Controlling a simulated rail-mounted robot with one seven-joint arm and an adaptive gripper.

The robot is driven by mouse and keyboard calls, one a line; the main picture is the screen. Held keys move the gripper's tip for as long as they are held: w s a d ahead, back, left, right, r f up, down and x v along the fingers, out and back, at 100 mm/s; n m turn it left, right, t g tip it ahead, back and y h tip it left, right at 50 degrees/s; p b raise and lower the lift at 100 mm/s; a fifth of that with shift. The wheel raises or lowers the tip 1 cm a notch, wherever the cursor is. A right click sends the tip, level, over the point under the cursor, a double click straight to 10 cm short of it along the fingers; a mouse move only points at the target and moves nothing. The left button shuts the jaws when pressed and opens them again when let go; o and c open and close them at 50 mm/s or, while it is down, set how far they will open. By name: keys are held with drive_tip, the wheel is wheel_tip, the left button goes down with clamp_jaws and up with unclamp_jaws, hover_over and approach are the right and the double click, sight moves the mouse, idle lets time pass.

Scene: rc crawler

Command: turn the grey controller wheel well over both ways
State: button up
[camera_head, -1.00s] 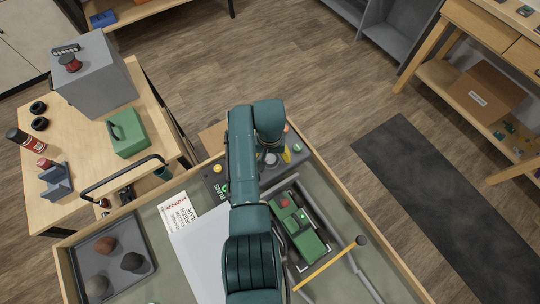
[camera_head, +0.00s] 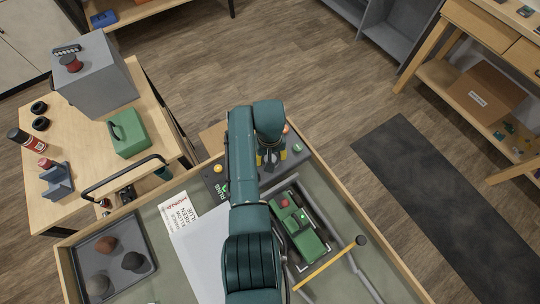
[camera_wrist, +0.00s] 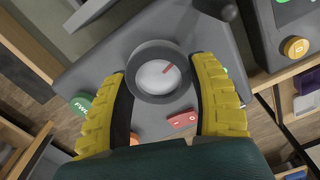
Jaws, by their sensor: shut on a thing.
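The grey controller wheel (camera_wrist: 158,76) shows in the wrist view, with a dark ring, a light grey centre and a red mark pointing to the upper right. It sits on the grey controller (camera_wrist: 105,62), which has a green FWD button (camera_wrist: 82,104) and a red button (camera_wrist: 183,119). My gripper (camera_wrist: 162,88) has its yellow-padded fingers on either side of the wheel, shut on it. In the head view my gripper (camera_head: 271,156) is at the controller near the bench's far edge; my arm hides most of the wheel there.
The green crawler (camera_head: 300,229) stands right of my arm on the bench, between grey rails, with a yellow bar (camera_head: 330,264) in front. A printed card (camera_head: 178,214) and a grey tray (camera_head: 149,267) of rocks lie left. Another control panel (camera_wrist: 275,25) borders the controller.

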drive_tip(key=shift+n, duration=2.2)
drive_tip(key=o, duration=1.2)
drive_tip(key=shift+a, duration=0.1)
wheel_tip(320, 180, up, 12)
